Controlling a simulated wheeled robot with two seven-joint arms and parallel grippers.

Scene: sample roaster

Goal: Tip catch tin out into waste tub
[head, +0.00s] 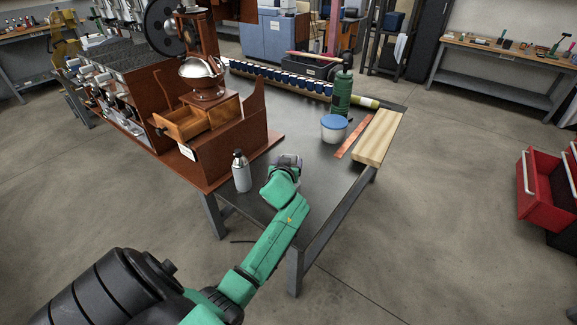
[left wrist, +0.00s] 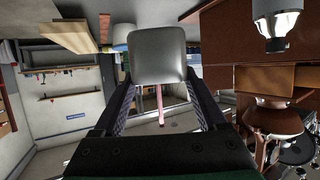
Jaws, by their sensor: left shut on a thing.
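My left gripper (left wrist: 158,85) is shut on a grey, rounded-edged metal tin, the catch tin (left wrist: 158,52), in the left wrist view. In the head view the left gripper (head: 284,165) is over the near part of the dark table, and only a little of the grey tin (head: 289,160) shows past it. The tin's inside is hidden. A white tub with a blue top (head: 333,128), perhaps the waste tub, stands farther back on the table, apart from the gripper. My right gripper is in neither view.
A silver bottle (head: 241,172) stands just left of the gripper. A green bottle (head: 342,92) stands behind the tub. A copper strip (head: 355,136) and a pale wooden block (head: 377,140) lie right of it. A wooden roaster with an open drawer (head: 188,125) is at left.

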